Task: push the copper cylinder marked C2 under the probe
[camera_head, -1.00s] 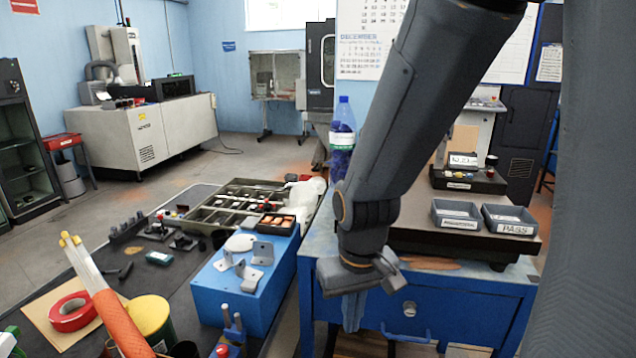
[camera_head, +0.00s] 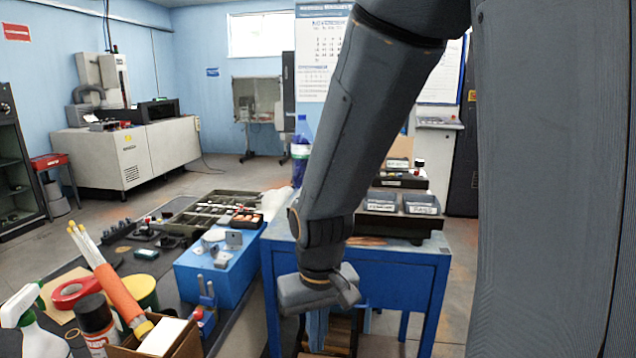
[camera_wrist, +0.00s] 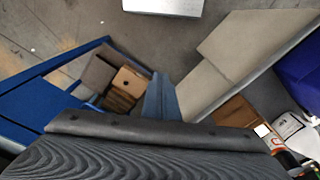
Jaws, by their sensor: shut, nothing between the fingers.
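I cannot make out a copper cylinder marked C2 or the probe in either view. Small copper-coloured pieces sit in a dark box (camera_head: 246,220) on the left bench, too small to read any mark. My gripper (camera_head: 317,328) hangs low in front of the blue table, pointing down, beside the left bench. In the wrist view its fingers (camera_wrist: 161,98) are together with nothing between them, above the floor area between the furniture.
The blue table (camera_head: 405,270) carries a dark slab with two labelled trays (camera_head: 380,203). The left bench holds a blue box (camera_head: 215,272), an organiser (camera_head: 200,215), a spray bottle (camera_head: 35,325) and a cardboard box (camera_head: 185,345). Open floor (camera_head: 215,172) lies behind.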

